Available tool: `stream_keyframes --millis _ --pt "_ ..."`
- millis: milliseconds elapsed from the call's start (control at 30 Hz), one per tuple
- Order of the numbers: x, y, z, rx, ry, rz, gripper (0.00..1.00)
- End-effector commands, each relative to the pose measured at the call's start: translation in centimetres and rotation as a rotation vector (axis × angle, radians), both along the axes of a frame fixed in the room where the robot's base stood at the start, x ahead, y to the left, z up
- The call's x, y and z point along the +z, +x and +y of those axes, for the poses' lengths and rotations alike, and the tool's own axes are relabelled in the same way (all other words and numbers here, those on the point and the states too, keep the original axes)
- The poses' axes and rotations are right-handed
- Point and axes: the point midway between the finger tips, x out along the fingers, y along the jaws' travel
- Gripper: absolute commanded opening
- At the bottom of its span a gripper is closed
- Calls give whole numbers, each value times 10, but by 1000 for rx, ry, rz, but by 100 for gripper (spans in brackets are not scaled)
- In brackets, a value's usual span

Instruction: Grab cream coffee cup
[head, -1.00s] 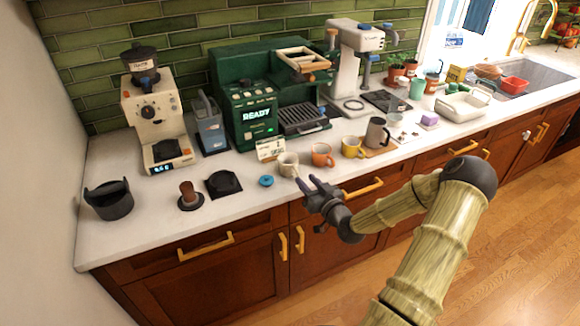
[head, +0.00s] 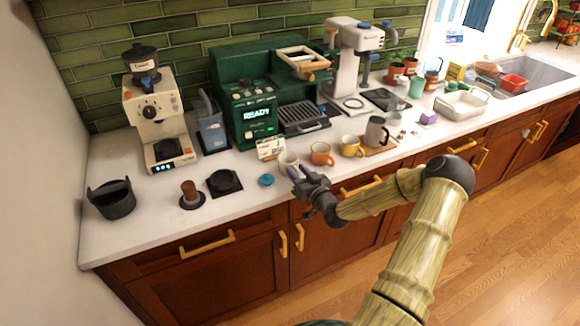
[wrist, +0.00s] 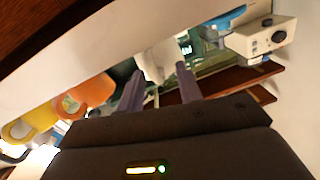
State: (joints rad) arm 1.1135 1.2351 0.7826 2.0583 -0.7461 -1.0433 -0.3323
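The cream coffee cup (head: 288,160) stands on the counter near its front edge, left of the orange cup. My gripper (head: 297,173) is just in front of it in the head view and hides its lower part. In the wrist view my gripper (wrist: 159,74) has its two fingers apart, with the pale cream cup (wrist: 158,58) showing between and beyond the tips. The gripper is open and empty. I cannot tell whether the fingers touch the cup.
An orange cup (head: 321,154) and a yellow cup (head: 352,146) stand close on the right. A small sign (head: 269,147) and the green coffee machine (head: 243,104) are behind. Drawer handles (head: 362,186) jut out below the counter edge.

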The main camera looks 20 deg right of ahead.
Motion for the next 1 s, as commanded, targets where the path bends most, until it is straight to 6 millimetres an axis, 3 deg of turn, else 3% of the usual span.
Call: stream_keyframes --millis 267,433,1000 --pt "0 0 0 0 0 0 33" --pt "0 0 0 0 0 0 0" --pt "8 0 -1 0 -2 0 0"
